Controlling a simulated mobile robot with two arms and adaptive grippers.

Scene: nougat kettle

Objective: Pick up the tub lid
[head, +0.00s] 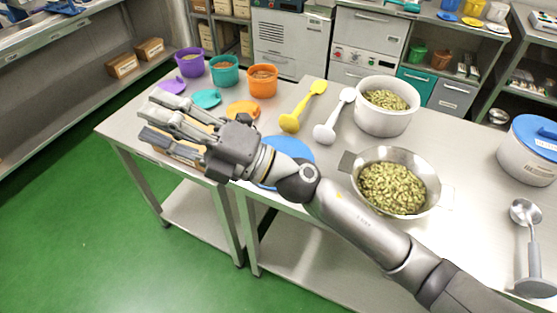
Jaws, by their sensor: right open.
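A large round blue lid (287,147) lies flat on the steel table, partly hidden under my right arm. Smaller lids lie in front of the cups: purple (172,86), teal (207,98) and orange (243,107). A white tub (383,119) filled with green nuts stands open at the back. My right gripper (164,116) is open and empty, over the left part of the table. It is to the left of the blue lid and in front of the small lids. My left gripper is out of view.
Purple (189,62), teal (224,70) and orange (262,80) cups stand at the back left. Yellow (302,107) and white (334,115) spoons lie mid-table.

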